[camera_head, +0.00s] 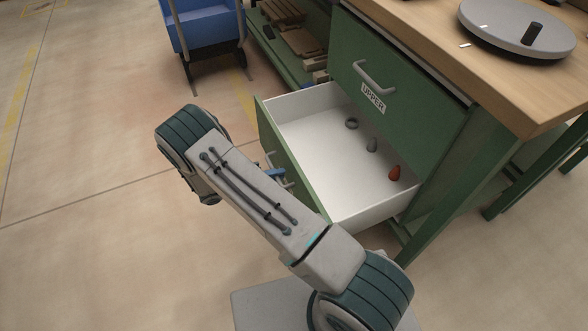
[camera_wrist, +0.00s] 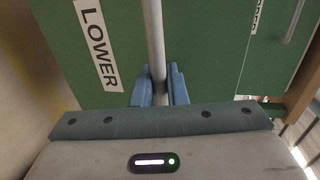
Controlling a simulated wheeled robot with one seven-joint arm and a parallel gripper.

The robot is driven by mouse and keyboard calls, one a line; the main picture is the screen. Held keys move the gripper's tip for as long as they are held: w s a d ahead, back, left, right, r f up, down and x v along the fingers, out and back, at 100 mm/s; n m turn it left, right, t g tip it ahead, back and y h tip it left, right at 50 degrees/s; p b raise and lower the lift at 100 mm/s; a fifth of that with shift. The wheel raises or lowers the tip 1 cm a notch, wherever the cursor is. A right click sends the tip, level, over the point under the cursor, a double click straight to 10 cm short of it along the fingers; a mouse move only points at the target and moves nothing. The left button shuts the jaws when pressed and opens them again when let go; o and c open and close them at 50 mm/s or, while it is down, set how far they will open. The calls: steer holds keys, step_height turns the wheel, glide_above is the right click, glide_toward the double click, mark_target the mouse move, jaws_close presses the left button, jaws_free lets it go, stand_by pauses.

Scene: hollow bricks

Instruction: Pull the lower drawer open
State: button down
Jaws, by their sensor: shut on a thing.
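The lower drawer (camera_head: 318,150) is pulled well out of the green cabinet, and its white inside shows in the head view. Its green front, marked LOWER (camera_wrist: 97,45), fills much of the wrist view. My gripper (camera_wrist: 160,88) has its blue fingers shut around the drawer's grey bar handle (camera_wrist: 155,35). In the head view my arm hides part of the drawer front and most of my gripper.
The upper drawer (camera_head: 385,85), with its UPPER label and handle, is shut above. A wooden tabletop (camera_head: 440,45) with a round grey plate (camera_head: 515,30) is on top. A blue cart (camera_head: 208,38) stands behind. Open floor (camera_head: 90,160) lies to the left.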

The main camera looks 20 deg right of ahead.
steer(key=shift+f+v, duration=0.15)
steer(key=shift+v, duration=0.55)
steer(key=shift+f+v, duration=0.15)
steer(key=shift+v, duration=0.55)
steer(key=shift+w+a, duration=0.1)
steer(key=c, duration=1.5)
jaws_free()
steer(key=shift+c, duration=0.2)
steer(key=p+v, duration=0.2)
steer(key=v, duration=1.2)
